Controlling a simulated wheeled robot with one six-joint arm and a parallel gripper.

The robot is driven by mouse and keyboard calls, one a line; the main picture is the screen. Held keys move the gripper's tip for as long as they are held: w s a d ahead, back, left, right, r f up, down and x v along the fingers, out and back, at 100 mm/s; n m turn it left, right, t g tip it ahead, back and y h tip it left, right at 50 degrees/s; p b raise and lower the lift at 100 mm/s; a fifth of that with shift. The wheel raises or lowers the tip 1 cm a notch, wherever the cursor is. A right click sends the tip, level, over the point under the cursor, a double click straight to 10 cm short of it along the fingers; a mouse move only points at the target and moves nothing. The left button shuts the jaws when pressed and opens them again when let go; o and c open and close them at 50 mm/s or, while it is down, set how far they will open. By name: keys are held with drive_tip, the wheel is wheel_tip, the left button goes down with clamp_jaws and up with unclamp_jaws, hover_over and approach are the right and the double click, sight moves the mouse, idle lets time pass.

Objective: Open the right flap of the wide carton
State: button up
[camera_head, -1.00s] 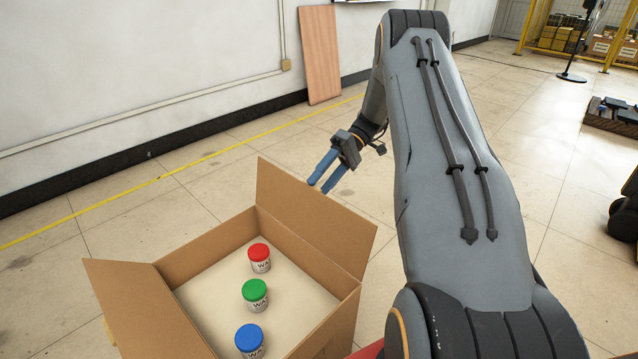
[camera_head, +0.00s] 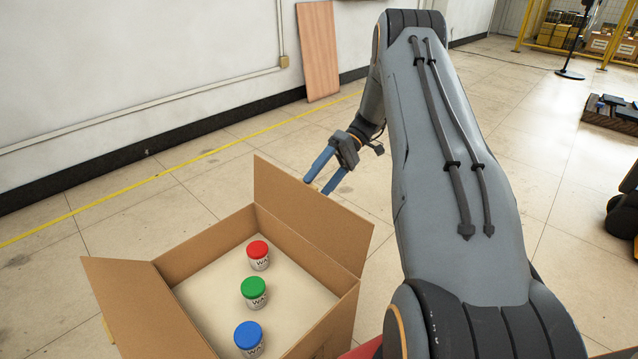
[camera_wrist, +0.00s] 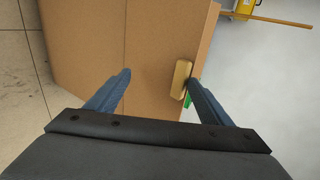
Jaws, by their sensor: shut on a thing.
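The wide carton (camera_head: 188,258) stands open on the left in the head view. Its right flap (camera_head: 310,216) stands up from the far right rim, leaning outward. Its left flap (camera_head: 140,305) is folded outward. My gripper (camera_head: 324,180) is at the right flap's outer side, near its upper edge. A small brass-coloured tab (camera_wrist: 181,79) on the flap lies against the right finger. The exact contact is partly hidden.
Red (camera_head: 258,249), green (camera_head: 253,286) and blue (camera_head: 249,335) lidded jars stand inside the carton. A wooden board (camera_head: 318,50) leans on the back wall. The floor behind the carton is clear. A pallet (camera_head: 612,113) lies far right.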

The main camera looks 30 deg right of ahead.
drive_tip(key=shift+s+f, duration=0.15)
drive_tip(key=shift+f, duration=0.3)
drive_tip(key=v, duration=0.7)
drive_tip(key=shift+d+r, duration=0.1)
drive_tip(key=shift+r, duration=0.15)
drive_tip(key=c, duration=0.5)
drive_tip(key=shift+w+d+r, duration=0.25)
drive_tip(key=shift+d+r, duration=0.05)
